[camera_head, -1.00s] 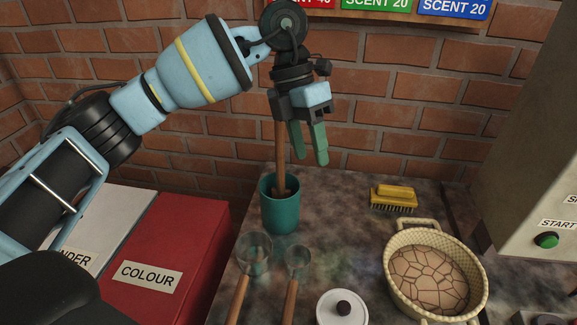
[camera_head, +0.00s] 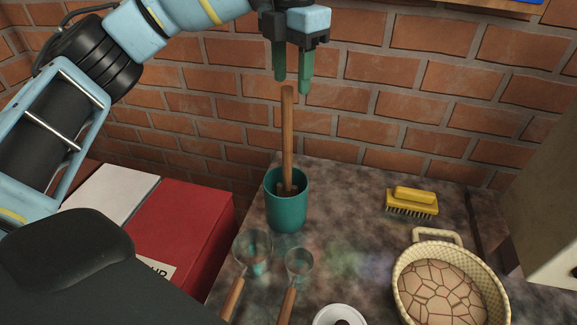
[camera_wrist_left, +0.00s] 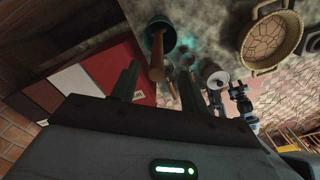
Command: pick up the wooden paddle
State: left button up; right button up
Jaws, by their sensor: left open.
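The wooden paddle stands upright in a teal cup, its long brown handle (camera_head: 287,130) rising above the rim. Its lower end is hidden inside the teal cup (camera_head: 287,208). My left gripper (camera_head: 291,84) is open and points down, with its green fingertips just around or above the top of the handle in the head view. In the left wrist view the handle (camera_wrist_left: 157,58) shows beyond the fingers (camera_wrist_left: 158,90), with its end toward the gap between them. The cup also shows in the left wrist view (camera_wrist_left: 160,28).
Two round-ended scoops (camera_head: 252,252) with wooden handles lie in front of the cup. A yellow brush (camera_head: 412,202), a woven basket (camera_head: 436,240) and a white lid (camera_head: 340,315) are to the right. A red box (camera_head: 190,222) is at left, a brick wall behind.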

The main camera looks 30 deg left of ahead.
aim_at(288, 107)
pick_arm(q)
jog(key=shift+f, duration=0.95)
jog(key=shift+s+a+f, duration=0.15)
jog(key=shift+f, duration=1.1)
jog(key=shift+s+a+f, duration=0.1)
jog(key=shift+f, duration=1.15)
jog(key=shift+c, duration=0.4)
grip_shut()
